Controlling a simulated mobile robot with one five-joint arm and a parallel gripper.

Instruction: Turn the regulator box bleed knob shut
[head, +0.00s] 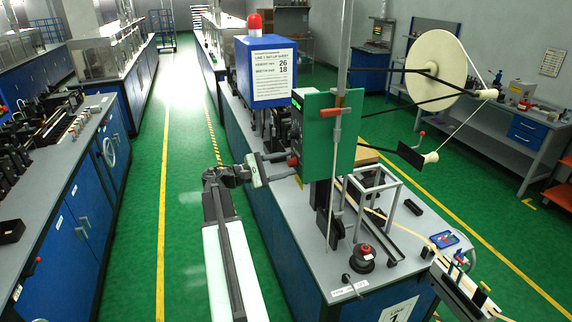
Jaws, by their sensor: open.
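A small red knob (292,161) sticks out to the left from the dark box (296,122) at the left edge of the green panel (338,150); it appears to be the bleed knob. My gripper (288,165) comes in from the left at the knob's height. Its two fingers are open, one above and one below, with the tips close to the knob. I cannot tell whether they touch it. The knob's turn position is too small to read.
A blue cabinet (264,70) with a red beacon stands behind the panel. A white frame (376,182) and a black and red round part (366,258) stand on the grey bench (316,265). A large cream reel (437,72) is at right. The green aisle at left is clear.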

